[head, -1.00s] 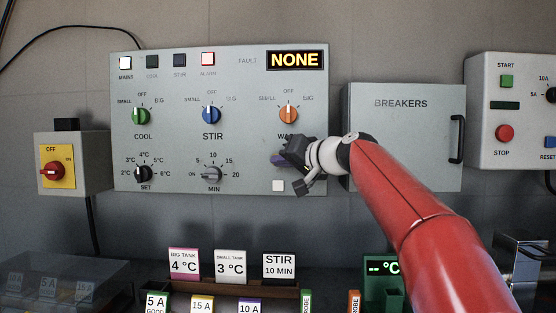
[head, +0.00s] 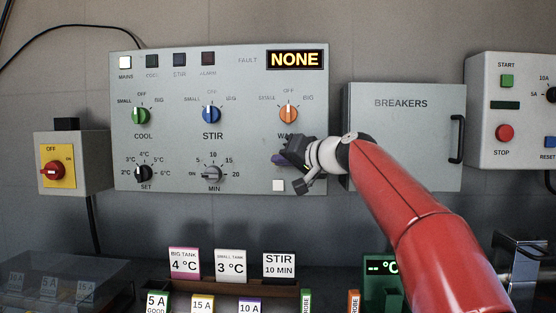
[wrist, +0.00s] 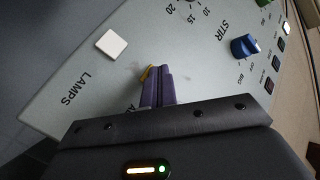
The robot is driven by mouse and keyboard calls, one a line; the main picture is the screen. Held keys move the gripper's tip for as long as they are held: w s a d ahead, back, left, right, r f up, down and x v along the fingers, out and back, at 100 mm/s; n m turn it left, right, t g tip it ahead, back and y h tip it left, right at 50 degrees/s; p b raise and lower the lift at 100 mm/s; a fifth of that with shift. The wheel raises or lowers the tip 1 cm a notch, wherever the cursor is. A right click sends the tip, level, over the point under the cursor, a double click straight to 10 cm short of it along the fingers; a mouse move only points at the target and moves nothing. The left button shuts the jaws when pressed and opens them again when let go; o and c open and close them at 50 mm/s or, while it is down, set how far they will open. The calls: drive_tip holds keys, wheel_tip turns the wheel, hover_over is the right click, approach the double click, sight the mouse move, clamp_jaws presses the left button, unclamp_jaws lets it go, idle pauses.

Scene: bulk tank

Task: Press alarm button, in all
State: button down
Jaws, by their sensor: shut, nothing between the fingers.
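My gripper (head: 278,160) is shut and empty, its purple fingertips at the lower right of the grey control panel (head: 240,140), below the orange knob. The alarm lamp (head: 208,58) in the panel's top row is dark. The fault display (head: 295,60) reads NONE.
A white button (wrist: 112,43) labelled LAMPS sits beside the fingertips. The green (head: 141,115), blue (head: 211,114) and orange (head: 288,114) knobs stick out of the panel. The breaker box (head: 405,150) stands to the right, behind my arm.

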idle(0.5)
drive_tip(key=shift+s+b, duration=0.65)
drive_tip(key=shift+s, duration=0.1)
drive_tip(key=shift+s, duration=0.1)
drive_tip(key=s+b, duration=0.3)
drive_tip(key=s, duration=0.1)
drive_tip(key=shift+s+a, duration=0.1)
drive_tip(key=shift+s, duration=0.3)
